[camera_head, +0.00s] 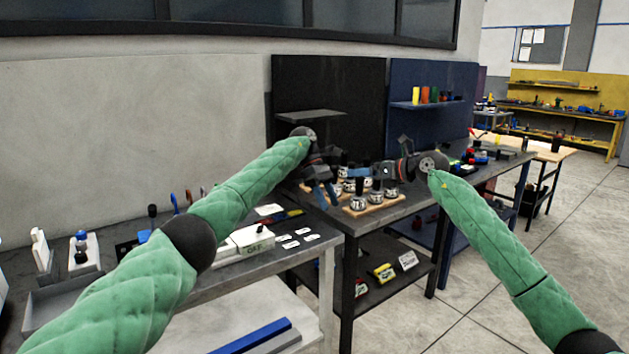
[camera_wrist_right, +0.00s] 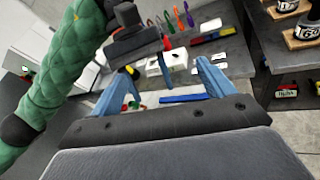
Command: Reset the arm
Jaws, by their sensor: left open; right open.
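My left arm, in a green quilted cover, reaches from the lower left of the head view. Its left gripper (camera_head: 325,194) has blue fingers, is open, and hangs in front of the dark bench near white labelled cylinders (camera_head: 358,203). My right arm comes in from the lower right. Its right gripper (camera_head: 374,171) points left above the same bench, beside the left one; its fingers are small there. In the right wrist view the right gripper (camera_wrist_right: 160,78) has its blue fingers wide apart with nothing held between them. Part of my left arm shows at that view's left.
A dark bench (camera_head: 400,214) bears cylinders on wooden boards (camera_head: 374,205). A nearer grey bench (camera_head: 215,283) carries a white box (camera_head: 250,239), labels and tools. A blue panel (camera_head: 432,118) has a shelf of coloured cups. Open floor (camera_head: 480,300) lies at right.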

